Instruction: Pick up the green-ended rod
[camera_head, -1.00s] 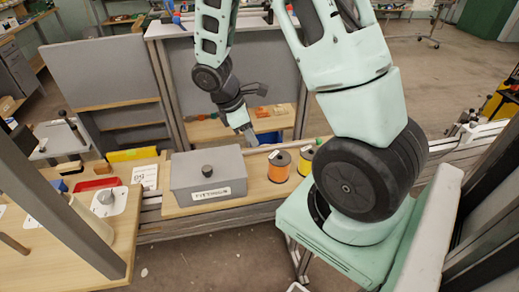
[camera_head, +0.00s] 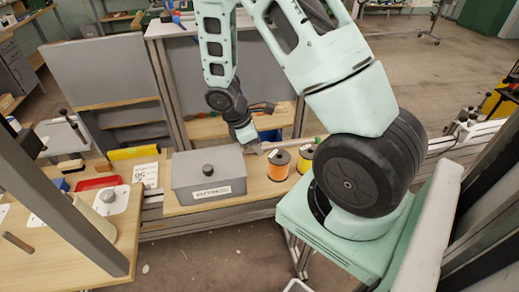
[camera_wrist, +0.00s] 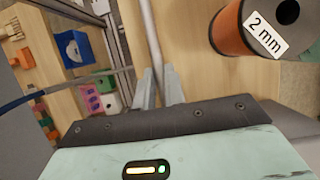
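In the wrist view a thin grey rod (camera_wrist: 148,32) runs down from the top edge over the wooden surface, to between the fingers of my gripper (camera_wrist: 159,86). No green end shows on it there. The fingers stand close on either side of the rod; I cannot tell whether they touch it. In the head view my gripper (camera_head: 254,149) is low over the bench, between the grey box and the orange spool. The rod cannot be made out there. A small green spot (camera_head: 318,140) shows by the yellow spool; I cannot tell what it belongs to.
The grey lidded box (camera_head: 208,176) stands left of my gripper. The orange spool (camera_head: 278,167), marked 2 mm in the wrist view (camera_wrist: 232,30), stands close on the right, with the yellow spool (camera_head: 305,160) beyond. A blue bin (camera_wrist: 72,48) lies farther left in the wrist view.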

